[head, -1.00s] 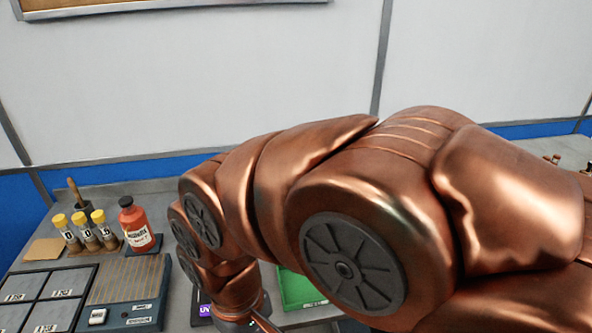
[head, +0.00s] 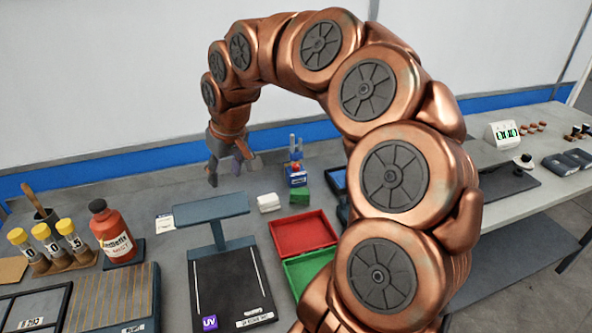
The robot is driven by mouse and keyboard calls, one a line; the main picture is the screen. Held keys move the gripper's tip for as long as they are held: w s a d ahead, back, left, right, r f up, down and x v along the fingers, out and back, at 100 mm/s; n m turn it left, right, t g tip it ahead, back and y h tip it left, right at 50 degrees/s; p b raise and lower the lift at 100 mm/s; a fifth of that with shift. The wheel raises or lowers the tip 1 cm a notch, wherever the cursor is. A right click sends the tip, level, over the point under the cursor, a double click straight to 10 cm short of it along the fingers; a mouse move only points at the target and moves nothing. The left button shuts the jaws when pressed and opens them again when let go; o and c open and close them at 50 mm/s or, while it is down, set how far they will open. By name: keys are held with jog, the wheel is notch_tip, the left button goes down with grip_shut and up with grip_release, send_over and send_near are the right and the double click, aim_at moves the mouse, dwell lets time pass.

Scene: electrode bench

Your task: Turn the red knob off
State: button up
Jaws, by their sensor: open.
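My gripper (head: 233,172) is open and empty, pointing down at the back of the bench, above and behind the UV lamp stand (head: 214,207). My arm arches across the middle and hides part of the bench.
Red (head: 303,232) and green trays lie right of the UV stand. A red bottle (head: 117,235) and yellow-capped vials (head: 42,232) stand at left. A green-lit display (head: 503,133) stands at right beside a dark plate (head: 508,187) with a white round piece.

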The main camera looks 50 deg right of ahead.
jog(key=w+d+f+m+b, duration=0.1)
jog(key=w+d+f+m, duration=0.2)
jog(key=d, duration=0.8)
jog(key=m+h+b, duration=0.2)
send_near(296, 165)
jog(key=f, duration=0.1)
jog(key=shift+t, duration=0.4)
jog(key=shift+p+x, duration=0.7)
jog(key=shift+x, duration=3.15)
jog(key=shift+s, duration=0.2)
grip_shut()
